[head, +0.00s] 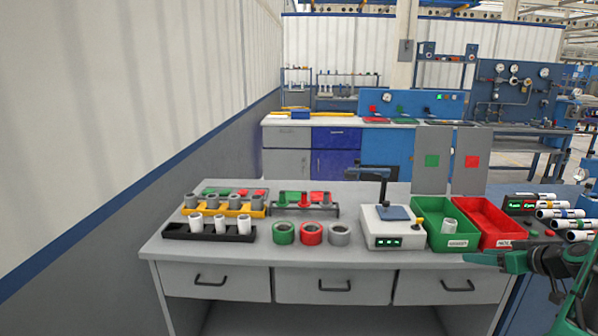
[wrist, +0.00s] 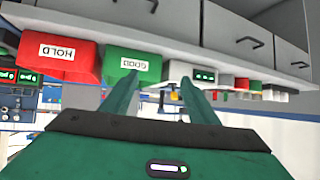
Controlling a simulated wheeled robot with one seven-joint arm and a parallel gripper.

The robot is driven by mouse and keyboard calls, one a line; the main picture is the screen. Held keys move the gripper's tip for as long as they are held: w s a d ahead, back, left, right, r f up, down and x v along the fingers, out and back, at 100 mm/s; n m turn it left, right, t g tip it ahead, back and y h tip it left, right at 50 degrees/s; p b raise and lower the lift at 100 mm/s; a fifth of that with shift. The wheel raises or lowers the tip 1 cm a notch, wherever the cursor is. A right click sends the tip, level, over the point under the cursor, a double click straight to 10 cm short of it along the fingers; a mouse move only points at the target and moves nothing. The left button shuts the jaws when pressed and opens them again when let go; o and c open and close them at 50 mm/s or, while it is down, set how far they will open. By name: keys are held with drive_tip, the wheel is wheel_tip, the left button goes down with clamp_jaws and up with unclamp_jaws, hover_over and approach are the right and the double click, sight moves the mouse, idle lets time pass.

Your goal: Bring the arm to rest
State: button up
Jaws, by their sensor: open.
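My gripper (head: 480,260) is green and sits at the right in the head view, in front of the red bin near the table's front edge. In the wrist view its two fingers (wrist: 155,95) are apart with nothing between them. The rest of my arm runs off the right edge of the head view. The wrist view looks upside down toward the table front, with the bins and drawers at the top.
The grey table (head: 365,262) holds a green bin (head: 460,241) with a white pipe piece inside, a red bin (head: 500,240), a white device (head: 393,239), pipe rings (head: 311,234) and a black rack (head: 175,231) with white pieces. A wall stands left.

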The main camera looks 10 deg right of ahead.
drive_tip(key=s+a+r+g, duration=0.1)
drive_tip(key=s+a+g, duration=0.25)
drive_tip(key=a, duration=0.45)
drive_tip(key=s+a+r+g, duration=0.1)
drive_tip(key=s+a+g, duration=0.25)
drive_tip(key=a, duration=0.35)
drive_tip(key=s+a+r+m+g, duration=0.2)
drive_tip(key=s+a+m, duration=0.1)
drive_tip(key=s, duration=0.6)
drive_tip(key=s+a+r+m+g, duration=0.2)
drive_tip(key=s+a+m, duration=0.1)
drive_tip(key=s, duration=0.6)
drive_tip(key=shift+a+r+m+g+h, duration=0.15)
drive_tip(key=shift+a+m+g+h, duration=0.2)
drive_tip(key=shift+a, duration=0.45)
drive_tip(key=shift+w+f, duration=0.25)
drive_tip(key=shift+w, duration=0.35)
